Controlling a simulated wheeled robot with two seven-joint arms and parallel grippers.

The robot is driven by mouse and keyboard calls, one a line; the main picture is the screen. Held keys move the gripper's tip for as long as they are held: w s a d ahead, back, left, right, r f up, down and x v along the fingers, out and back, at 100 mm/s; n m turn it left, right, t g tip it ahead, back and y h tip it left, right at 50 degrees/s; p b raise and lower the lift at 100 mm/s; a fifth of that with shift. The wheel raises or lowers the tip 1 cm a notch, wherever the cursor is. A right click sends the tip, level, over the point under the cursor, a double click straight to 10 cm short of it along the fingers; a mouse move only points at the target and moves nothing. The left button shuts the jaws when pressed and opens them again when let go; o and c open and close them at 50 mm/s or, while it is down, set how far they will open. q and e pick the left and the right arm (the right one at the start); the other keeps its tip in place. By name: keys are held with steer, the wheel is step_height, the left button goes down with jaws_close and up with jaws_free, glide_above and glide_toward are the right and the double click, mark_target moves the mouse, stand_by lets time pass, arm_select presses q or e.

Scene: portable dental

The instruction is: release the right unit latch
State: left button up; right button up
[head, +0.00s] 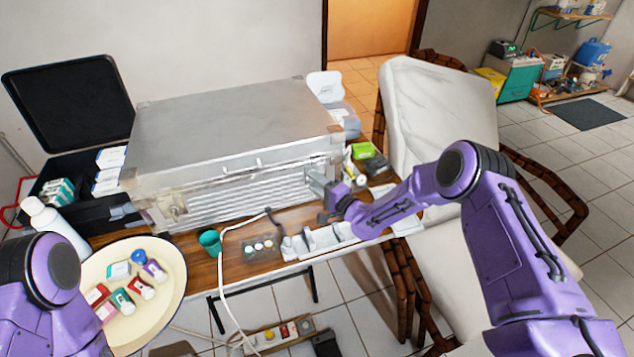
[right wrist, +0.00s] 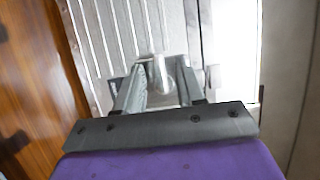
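The unit is a silver metal case (head: 225,125) on the wooden table, with a ribbed front. In the right wrist view, a small rounded metal latch (right wrist: 161,76) stands out from the front near its right edge. My right gripper (head: 318,186) is at the right end of the front. A left latch (head: 176,209) shows at the front's left end. Only my left arm shows at lower left; its gripper is out of view.
A round cream tray (head: 172,318) with small boxes and bottles is at the lower left. A green cup (head: 210,242) and a white instrument holder (head: 318,241) stand before the case. A white hose crosses the table edge. A white chair (head: 440,105) is at the right.

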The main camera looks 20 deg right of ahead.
steer(key=shift+s+r, duration=0.1)
jaws_close()
